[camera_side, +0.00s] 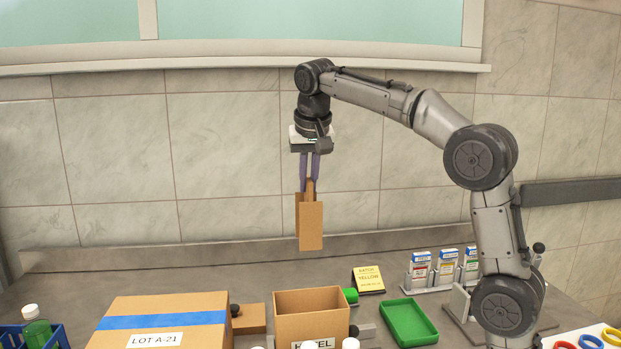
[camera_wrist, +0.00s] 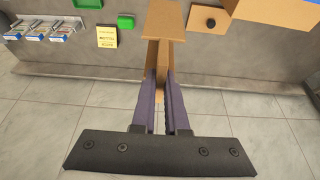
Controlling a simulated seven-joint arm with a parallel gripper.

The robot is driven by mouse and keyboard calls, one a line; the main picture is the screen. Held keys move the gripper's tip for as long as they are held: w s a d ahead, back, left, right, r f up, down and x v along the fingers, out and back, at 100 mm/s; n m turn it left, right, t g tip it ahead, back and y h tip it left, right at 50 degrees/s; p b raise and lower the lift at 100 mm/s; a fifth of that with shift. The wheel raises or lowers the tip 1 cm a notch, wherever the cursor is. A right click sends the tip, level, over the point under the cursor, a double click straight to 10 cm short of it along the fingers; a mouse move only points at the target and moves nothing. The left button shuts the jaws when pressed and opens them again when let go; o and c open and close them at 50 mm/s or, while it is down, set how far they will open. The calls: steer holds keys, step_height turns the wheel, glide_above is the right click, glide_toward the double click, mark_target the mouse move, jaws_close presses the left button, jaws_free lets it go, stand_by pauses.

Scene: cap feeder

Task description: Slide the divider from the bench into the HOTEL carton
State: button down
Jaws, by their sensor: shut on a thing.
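The divider (camera_side: 311,228) is brown cardboard with upright panels. My gripper (camera_side: 309,180) has purple fingers and is shut on the divider's top edge, holding it upright in the air. In the wrist view the divider (camera_wrist: 165,20) extends away from between the fingers of my gripper (camera_wrist: 162,78). The HOTEL carton (camera_side: 311,324) is an open-topped brown box on the bench. The divider hangs well above it and apart from it, roughly over it in the side view. The carton's label is partly cut off by the frame edge and white caps. I cannot make out this carton in the wrist view.
A closed carton marked LOT A-21 (camera_side: 160,325) stands left of the HOTEL carton. A green tray (camera_side: 408,322) and a yellow card (camera_side: 369,280) lie to its right. Small boxes (camera_side: 445,268) stand in a rack further right. A blue crate (camera_side: 12,336) is at far left.

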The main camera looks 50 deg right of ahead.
glide_above(310, 234)
steer(key=s+a, duration=0.1)
steer(key=a, duration=0.1)
steer(key=shift+d+f, duration=0.1)
steer(key=shift+d, duration=0.1)
step_height(310, 234, down, 4)
steer(key=shift+s+f, duration=0.1)
steer(key=shift+f, duration=2.55)
steer(key=shift+a+f, duration=0.1)
steer(key=shift+f, duration=2.15)
step_height(310, 234, down, 7)
steer(key=shift+f, duration=0.3)
